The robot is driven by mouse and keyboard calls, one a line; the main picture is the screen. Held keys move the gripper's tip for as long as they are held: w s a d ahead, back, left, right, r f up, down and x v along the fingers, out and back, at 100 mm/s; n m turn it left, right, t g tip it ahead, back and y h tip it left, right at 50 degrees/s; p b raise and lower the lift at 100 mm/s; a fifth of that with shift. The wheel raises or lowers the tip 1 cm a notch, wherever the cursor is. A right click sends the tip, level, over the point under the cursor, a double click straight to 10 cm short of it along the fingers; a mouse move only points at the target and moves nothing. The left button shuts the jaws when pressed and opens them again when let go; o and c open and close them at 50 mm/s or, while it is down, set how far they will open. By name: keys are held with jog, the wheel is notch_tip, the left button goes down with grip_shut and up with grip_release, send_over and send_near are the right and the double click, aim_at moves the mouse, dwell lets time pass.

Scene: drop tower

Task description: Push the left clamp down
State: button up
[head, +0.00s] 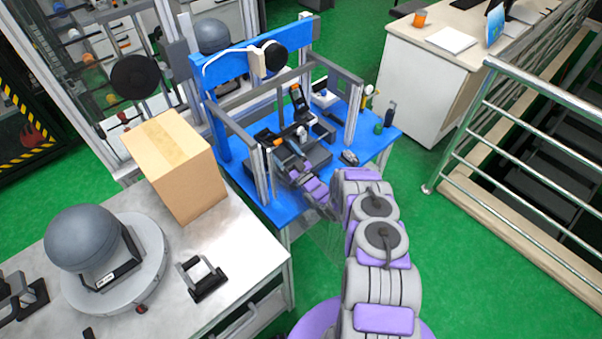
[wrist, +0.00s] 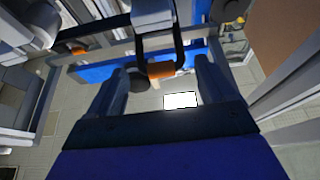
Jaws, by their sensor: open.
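In the wrist view a clamp has a black U-shaped handle with an orange grip (wrist: 161,70), coming from a grey body at the top edge. My gripper (wrist: 165,64) has its two dark blue fingers apart, one on each side of this handle. I cannot tell whether they touch it. In the head view my gripper reaches over the grey fixture on the blue table and is hard to make out. A black lever with an orange end (head: 297,97) stands upright there. Another dark clamp part (head: 265,135) lies lower to its left. Which clamp is between my fingers is unclear.
A blue and grey metal frame (head: 351,122) surrounds the fixture on the blue table (head: 375,143). A cardboard box (head: 177,165) stands on the bench to the left. A metal railing (head: 520,115) is at the right. Green floor is clear right of the table.

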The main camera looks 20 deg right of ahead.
jog(key=p+v, duration=0.1)
jog(key=v, duration=1.3)
jog(key=shift+y, duration=0.3)
jog(key=shift+w, duration=0.2)
jog(key=w+d+r+n+g+h, duration=0.1)
jog(key=w+d+r+g+h, duration=0.15)
jog(key=w+r, duration=0.35)
jog(key=w+d+r+g+h, duration=0.1)
jog(key=w+r+g+h, duration=0.25)
jog(key=w, duration=0.35)
jog(key=s+r+m+g+h, duration=0.2)
jog(key=s+r+g+h, duration=0.3)
jog(key=r, duration=0.9)
jog(key=s+a+r+m+g, duration=0.1)
jog(key=s+a+r+g, duration=0.3)
jog(key=s, duration=1.3)
jog(key=s+a+r+m+g+y, duration=0.1)
jog(key=s+a+r+g, duration=0.3)
jog(key=s, duration=1.3)
jog(key=s+a+r+m+g+y, duration=0.1)
jog(key=s+a+r+g, duration=0.2)
jog(key=s, duration=1.5)
notch_tip(320, 180, up, 3)
jog(key=a, duration=0.2)
jog(key=shift+a+g, duration=0.3)
jog(key=shift+g, duration=0.1)
